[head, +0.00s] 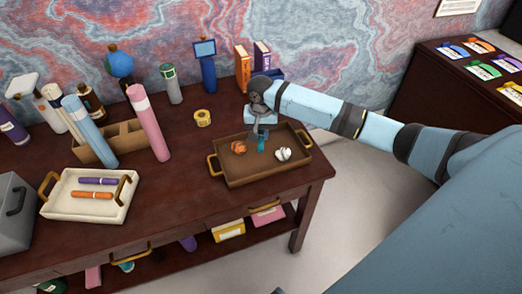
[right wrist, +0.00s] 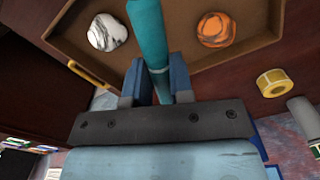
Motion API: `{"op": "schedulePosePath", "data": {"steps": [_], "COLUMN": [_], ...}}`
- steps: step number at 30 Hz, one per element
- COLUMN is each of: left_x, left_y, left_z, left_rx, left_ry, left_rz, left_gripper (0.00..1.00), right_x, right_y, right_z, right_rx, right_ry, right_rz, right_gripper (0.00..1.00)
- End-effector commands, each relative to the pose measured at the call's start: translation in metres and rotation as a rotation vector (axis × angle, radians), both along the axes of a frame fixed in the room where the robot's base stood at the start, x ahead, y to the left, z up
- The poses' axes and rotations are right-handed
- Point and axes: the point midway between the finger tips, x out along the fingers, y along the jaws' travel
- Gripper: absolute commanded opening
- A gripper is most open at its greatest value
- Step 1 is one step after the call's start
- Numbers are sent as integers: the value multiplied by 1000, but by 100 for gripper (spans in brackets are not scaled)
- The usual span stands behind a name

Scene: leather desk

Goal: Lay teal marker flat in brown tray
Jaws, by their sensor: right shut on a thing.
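The teal marker (head: 262,145) shows as a short piece below my right gripper (head: 262,128), over the brown tray (head: 234,179). In the right wrist view, the gripper (right wrist: 154,88) is shut on the teal marker (right wrist: 148,35), which extends from between the fingers over the tray (right wrist: 75,38). I cannot tell whether the marker touches the tray floor. An orange patterned stone (head: 239,147) and a white-grey stone (head: 283,154) lie in the tray, one on each side of the marker. My left gripper is not in view.
A yellow tape roll (head: 202,118) lies left of the brown tray. A white tray (head: 62,205) holds a purple and an orange marker. A wooden organiser (head: 122,139), tubes and a blue stand (head: 207,72) occupy the desk's left and back. Bare desk lies between the trays.

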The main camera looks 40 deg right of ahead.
Motion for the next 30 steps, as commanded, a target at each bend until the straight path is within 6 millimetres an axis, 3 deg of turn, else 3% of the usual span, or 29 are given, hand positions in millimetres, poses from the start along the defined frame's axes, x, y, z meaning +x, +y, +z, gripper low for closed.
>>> {"op": "schedulePosePath", "data": {"steps": [3,11,18,30], "left_x": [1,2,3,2], "left_y": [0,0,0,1], "left_z": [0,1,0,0], "left_rx": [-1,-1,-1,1], "left_ry": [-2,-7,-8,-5], "left_rz": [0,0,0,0], "left_gripper": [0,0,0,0], "right_x": [0,0,0,0], "right_y": [0,0,0,0], "right_z": [-26,-47,-80,-87], "right_rx": [-1,-1,0,0], "right_ry": [2,1,1,0], "right_rz": [-1,1,1,0], "right_gripper": [0,0,0,0]}}
